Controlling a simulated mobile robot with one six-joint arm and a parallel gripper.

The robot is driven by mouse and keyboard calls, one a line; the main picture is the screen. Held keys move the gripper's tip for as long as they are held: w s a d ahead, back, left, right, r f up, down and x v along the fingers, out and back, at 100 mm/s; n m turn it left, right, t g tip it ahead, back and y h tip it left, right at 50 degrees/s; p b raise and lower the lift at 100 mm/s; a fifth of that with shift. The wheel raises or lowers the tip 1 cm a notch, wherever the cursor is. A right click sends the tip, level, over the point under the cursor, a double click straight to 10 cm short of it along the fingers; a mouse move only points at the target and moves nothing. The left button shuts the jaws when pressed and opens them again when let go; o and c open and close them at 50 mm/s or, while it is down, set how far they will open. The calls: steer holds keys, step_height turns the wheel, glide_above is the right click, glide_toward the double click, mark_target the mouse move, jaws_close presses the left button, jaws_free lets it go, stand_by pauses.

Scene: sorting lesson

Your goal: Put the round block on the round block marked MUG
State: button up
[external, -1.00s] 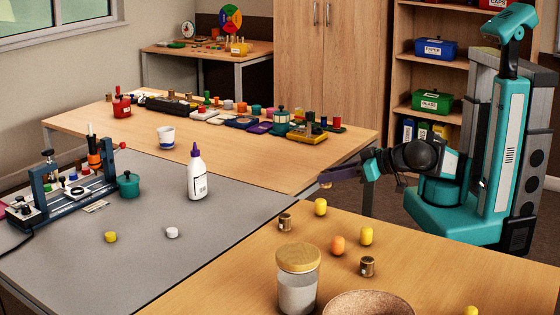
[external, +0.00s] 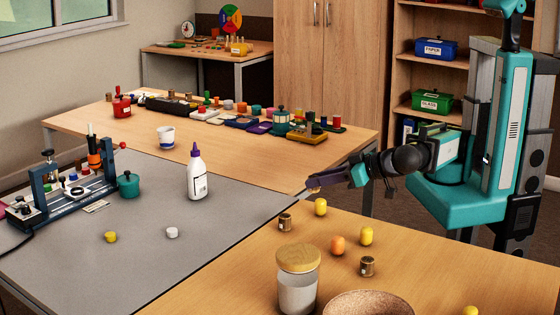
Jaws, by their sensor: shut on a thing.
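My gripper (external: 318,183) is shut on a small brown-gold round block (external: 313,190) and holds it in the air near the left-back edge of the wooden table. The block is mostly hidden by the jaws. Below it on the table stands a brown round block with a pale mark (external: 285,222). A second brown round block with a pale mark (external: 367,267) stands farther right and nearer the camera. The marks are too small to read, so I cannot tell which says MUG.
Yellow blocks (external: 320,207) (external: 366,236) and an orange block (external: 338,246) stand close by. A wooden-lidded jar (external: 297,290) and a brown bowl (external: 368,303) are at the front. A white bottle (external: 196,175) stands on the grey mat to the left.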

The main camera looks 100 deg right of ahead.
steer(key=shift+w+a+p, duration=0.15)
steer(key=shift+w+p, duration=0.45)
steer(key=shift+p, duration=3.45)
steer(key=w+a+f, duration=0.1)
steer(key=w+a, duration=0.2)
steer(key=w, duration=0.4)
steer(key=shift+w, duration=0.2)
steer(key=shift+f, duration=0.1)
steer(key=shift+f, duration=1.7)
steer(key=shift+f, duration=0.2)
steer(key=o, duration=1)
steer(key=shift+r+p, duration=0.25)
steer(key=shift+p, duration=0.1)
steer(key=b+v, duration=0.1)
steer(key=v, duration=1.1)
steer(key=shift+a, duration=0.1)
